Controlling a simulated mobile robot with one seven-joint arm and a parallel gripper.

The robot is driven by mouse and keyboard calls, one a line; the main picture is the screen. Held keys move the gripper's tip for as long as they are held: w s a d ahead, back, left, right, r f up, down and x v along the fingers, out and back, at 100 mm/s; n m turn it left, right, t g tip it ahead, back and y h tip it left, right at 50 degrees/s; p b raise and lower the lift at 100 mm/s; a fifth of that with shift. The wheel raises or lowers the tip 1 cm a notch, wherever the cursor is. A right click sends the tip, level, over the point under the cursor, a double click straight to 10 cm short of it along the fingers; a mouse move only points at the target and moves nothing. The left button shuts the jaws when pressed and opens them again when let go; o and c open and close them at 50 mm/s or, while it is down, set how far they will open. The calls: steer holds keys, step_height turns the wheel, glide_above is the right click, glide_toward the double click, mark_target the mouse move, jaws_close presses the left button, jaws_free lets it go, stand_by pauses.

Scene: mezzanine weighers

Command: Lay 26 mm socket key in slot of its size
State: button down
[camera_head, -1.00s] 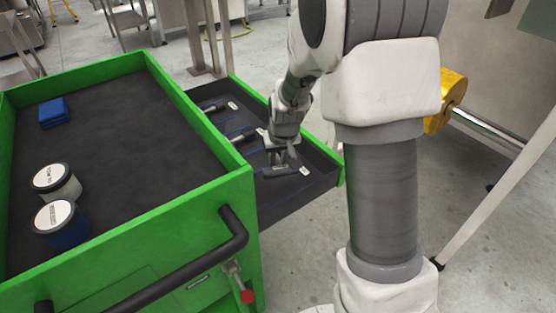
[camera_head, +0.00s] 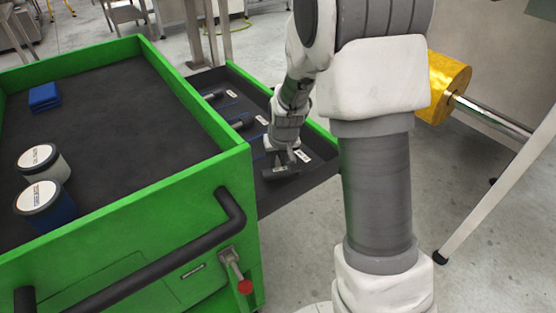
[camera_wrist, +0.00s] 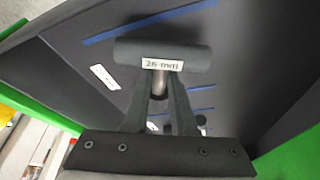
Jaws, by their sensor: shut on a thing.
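My gripper (camera_head: 283,163) is shut on the 26 mm socket key (camera_wrist: 180,52), a dark T-shaped handle with a "26 mm" label and a metal shaft pointing back between the fingers. In the wrist view my gripper (camera_wrist: 160,82) has the handle across its fingertips. In the head view the key's dark bar (camera_head: 278,174) shows low over the near end of the open drawer (camera_head: 322,172). Whether it touches the drawer floor I cannot tell. Blue lines mark the drawer floor, and a white label (camera_head: 304,156) lies just right of my gripper; it also shows in the wrist view (camera_wrist: 104,77), its text unreadable.
Two other dark-handled tools (camera_head: 213,95) (camera_head: 242,122) lie farther back in the drawer by white labels. The green cart (camera_head: 200,180) stands left, with two lidded tins (camera_head: 42,160) (camera_head: 45,198) and a blue block (camera_head: 44,97) on top. A yellow roll (camera_head: 447,84) is at right.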

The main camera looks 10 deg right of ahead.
steer(key=shift+f+b, duration=0.5)
steer(key=shift+f, duration=0.1)
steer(key=c, duration=0.7)
jaws_free()
steer(key=shift+o, duration=0.2)
steer(key=p+v, duration=0.5)
steer(key=v, duration=1.2)
steer(key=s+r+t, duration=0.1)
steer(key=s+r, duration=0.5)
steer(key=s, duration=0.4)
steer(key=s+r+t, duration=0.1)
steer(key=s+r, duration=0.4)
steer(key=s, duration=0.5)
step_height(320, 180, up, 15)
steer(key=p, duration=1.5)
steer(key=shift+s+p, duration=0.3)
steer(key=shift+p, duration=0.05)
steer(key=shift+r, duration=0.2)
steer(key=shift+c, duration=0.7)
steer(key=shift+f, duration=0.1)
